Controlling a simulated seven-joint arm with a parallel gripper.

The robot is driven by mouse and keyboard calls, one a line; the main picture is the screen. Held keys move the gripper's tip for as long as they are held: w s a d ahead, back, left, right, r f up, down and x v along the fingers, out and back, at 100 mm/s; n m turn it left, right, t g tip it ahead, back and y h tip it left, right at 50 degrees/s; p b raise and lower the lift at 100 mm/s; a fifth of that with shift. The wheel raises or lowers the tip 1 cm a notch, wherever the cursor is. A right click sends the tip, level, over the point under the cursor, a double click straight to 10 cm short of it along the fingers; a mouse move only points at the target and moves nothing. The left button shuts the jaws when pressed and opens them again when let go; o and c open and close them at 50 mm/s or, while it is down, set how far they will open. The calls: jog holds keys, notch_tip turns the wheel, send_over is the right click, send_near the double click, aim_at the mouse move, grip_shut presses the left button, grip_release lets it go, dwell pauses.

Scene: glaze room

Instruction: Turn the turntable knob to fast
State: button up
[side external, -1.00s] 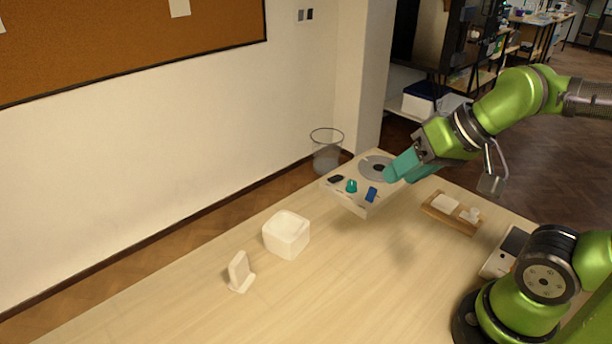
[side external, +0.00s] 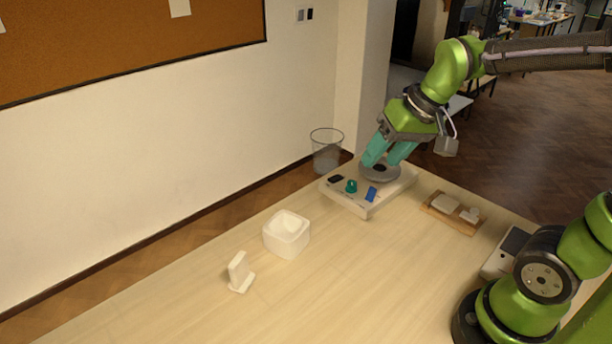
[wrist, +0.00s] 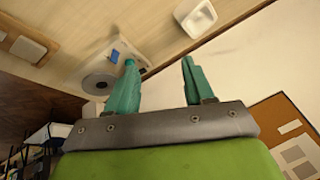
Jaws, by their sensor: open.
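The turntable unit (side external: 352,205) is a low white box at the far end of the table. It has a grey disc (side external: 380,175), a teal knob (side external: 351,187), a blue control (side external: 371,194) and a black piece (side external: 336,179) on top. I cannot read any marking or the knob's setting. My gripper (side external: 381,161) has teal fingers, spread apart and empty, just above or over the disc, behind the knobs. In the wrist view, the disc (wrist: 98,84) and blue control (wrist: 115,55) lie left of my gripper (wrist: 158,62); the near finger hides part of the unit.
A white open box (side external: 287,238) and a small white stand (side external: 240,272) are on the table to the left. A wooden tray (side external: 436,213) with white pieces lies right of the unit. A wire basket (side external: 326,150) stands behind. The table's middle is clear.

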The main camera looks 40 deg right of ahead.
aim_at(352, 182)
jog(key=w+d+f+n+g+h, duration=0.1)
jog(key=w+d+n+g, duration=0.1)
jog(key=w+d+n, duration=0.35)
jog(key=w+d+f+n+g, duration=0.25)
jog(key=w+d, duration=0.35)
jog(key=w, duration=0.4)
jog(key=shift+n, duration=0.4)
notch_tip(352, 182, down, 16)
jog(key=shift+r, duration=0.1)
grip_shut()
